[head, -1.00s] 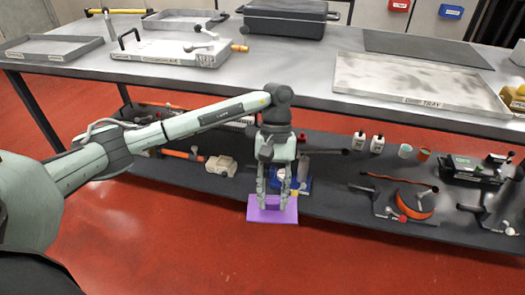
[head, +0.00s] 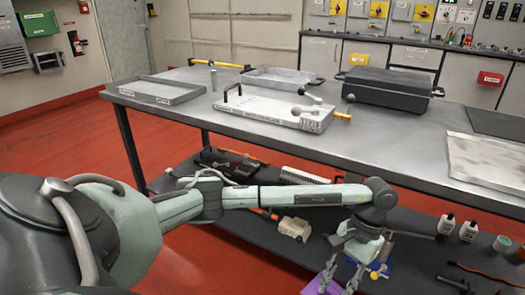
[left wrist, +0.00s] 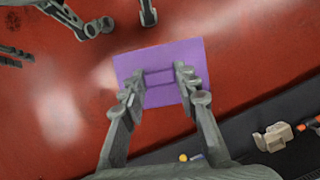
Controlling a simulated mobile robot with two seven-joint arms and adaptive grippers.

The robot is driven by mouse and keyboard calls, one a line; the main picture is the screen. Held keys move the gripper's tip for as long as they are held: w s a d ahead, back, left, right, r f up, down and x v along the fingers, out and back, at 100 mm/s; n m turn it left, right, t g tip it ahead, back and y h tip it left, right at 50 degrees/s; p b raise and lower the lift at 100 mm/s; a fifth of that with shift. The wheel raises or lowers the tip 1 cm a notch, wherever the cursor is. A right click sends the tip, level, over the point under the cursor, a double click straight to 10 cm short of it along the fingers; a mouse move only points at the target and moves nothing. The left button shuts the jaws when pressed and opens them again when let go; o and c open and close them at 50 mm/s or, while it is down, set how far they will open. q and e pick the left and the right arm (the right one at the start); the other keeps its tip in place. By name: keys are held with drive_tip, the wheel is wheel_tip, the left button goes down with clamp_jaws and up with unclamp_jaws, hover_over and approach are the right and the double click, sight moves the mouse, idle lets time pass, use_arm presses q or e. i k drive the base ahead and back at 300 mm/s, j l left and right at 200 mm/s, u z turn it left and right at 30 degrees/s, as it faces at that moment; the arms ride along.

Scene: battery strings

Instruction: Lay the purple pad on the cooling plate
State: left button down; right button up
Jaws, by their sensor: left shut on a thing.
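The purple pad (left wrist: 160,56) is a flat square with a raised strip in its middle. My left gripper (left wrist: 160,78) is shut on that strip and holds the pad over the red floor. In the head view the purple pad (head: 314,284) is at the bottom edge, mostly cut off, under my left gripper (head: 338,284) and in front of the lower shelf. The cooling plate (head: 262,109), a pale flat slab with a black handle and hose fittings, lies on the bench top. My right gripper (left wrist: 128,20) appears open and empty at the top of the left wrist view.
The bench (head: 365,150) has bare surface in front of the plate. A shallow tray (head: 155,91) is left of the plate, another tray (head: 282,79) behind it, and a black case (head: 390,90) to its right. The lower shelf (head: 262,232) holds several tools and bottles.

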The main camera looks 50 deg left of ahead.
sight(268, 106)
drive_tip(key=j, duration=0.4)
drive_tip(key=k+j+z, duration=0.15)
drive_tip(key=j, duration=0.2)
drive_tip(key=k+j, duration=0.1)
drive_tip(key=j, duration=0.3)
drive_tip(key=j+z, duration=0.1)
drive_tip(key=j, duration=0.3)
drive_tip(key=k+j+z, duration=0.1)
drive_tip(key=j, duration=0.25)
drive_tip(key=k, duration=0.05)
